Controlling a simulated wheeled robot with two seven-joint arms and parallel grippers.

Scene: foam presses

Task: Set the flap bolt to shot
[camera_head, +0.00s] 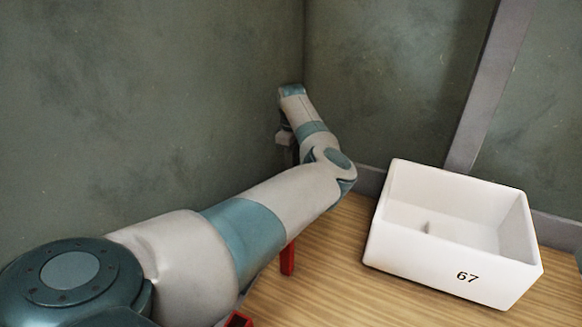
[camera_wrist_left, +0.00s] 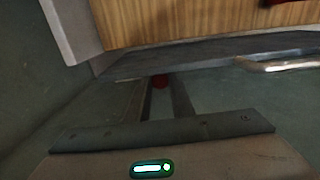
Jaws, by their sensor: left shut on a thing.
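My left gripper (camera_wrist_left: 160,88) shows in the left wrist view, its two dark fingers reaching up the picture from the palm bar. My right gripper is in neither view.
A white open box marked 67 (camera_head: 425,258) stands right of my arm on the wood-grain surface (camera_head: 335,270). A thin red post (camera_head: 288,258) shows below my arm. A silver bar (camera_wrist_left: 280,63) lies right of the knob. Green-grey walls (camera_head: 150,90) close the back.

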